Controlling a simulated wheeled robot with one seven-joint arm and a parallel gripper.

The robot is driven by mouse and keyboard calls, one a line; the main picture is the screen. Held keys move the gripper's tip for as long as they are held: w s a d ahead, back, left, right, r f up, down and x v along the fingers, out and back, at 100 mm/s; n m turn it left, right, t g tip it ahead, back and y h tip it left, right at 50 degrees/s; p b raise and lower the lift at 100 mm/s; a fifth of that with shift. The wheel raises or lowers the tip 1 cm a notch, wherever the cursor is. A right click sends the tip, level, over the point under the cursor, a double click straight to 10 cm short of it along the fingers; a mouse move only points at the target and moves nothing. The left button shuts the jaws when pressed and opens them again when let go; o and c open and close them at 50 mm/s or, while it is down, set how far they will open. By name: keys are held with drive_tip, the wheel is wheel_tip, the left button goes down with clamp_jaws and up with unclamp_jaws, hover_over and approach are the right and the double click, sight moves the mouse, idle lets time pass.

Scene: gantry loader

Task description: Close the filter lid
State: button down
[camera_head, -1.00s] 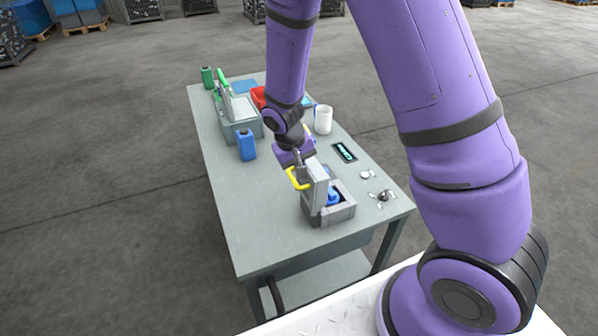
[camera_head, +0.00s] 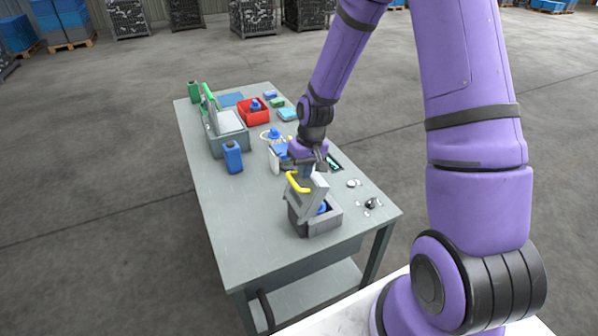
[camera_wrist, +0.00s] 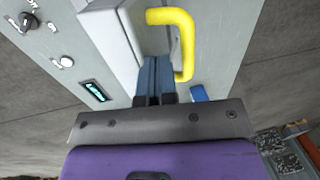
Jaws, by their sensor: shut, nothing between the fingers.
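The filter box (camera_head: 318,226) is a grey housing near the front end of the bench, with a blue part (camera_head: 321,208) inside. Its grey lid (camera_head: 312,199) stands raised and tilted, with a yellow handle (camera_head: 296,184) at its upper edge. My gripper (camera_head: 307,170) is shut and empty, just behind the lid's upper part. In the wrist view the blue fingers (camera_wrist: 154,82) are together beside the yellow handle (camera_wrist: 184,45), near the pale lid (camera_wrist: 108,35). I cannot tell whether the fingertips touch the lid.
A blue bottle (camera_head: 233,158), a second grey box (camera_head: 228,135), a red bin (camera_head: 253,112) and a white container (camera_head: 273,160) stand farther back on the bench (camera_head: 215,205). Small knobs (camera_head: 370,203) are right of the filter box. The bench's left front is clear.

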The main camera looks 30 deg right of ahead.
sight(314, 174)
drive_tip(key=shift+d+f+y, duration=0.25)
drive_tip(key=shift+d+y, duration=0.4)
drive_tip(key=shift+d, duration=0.25)
drive_tip(key=shift+d+f+y, duration=0.25)
drive_tip(key=shift+d+y, duration=0.4)
drive_tip(key=shift+d, duration=0.25)
drive_tip(key=d+f+y, duration=0.9)
drive_tip(key=shift+f, duration=0.5)
drive_tip(key=d+r, duration=0.7)
drive_tip(key=d, duration=0.2)
drive_tip(key=shift+d, duration=0.25)
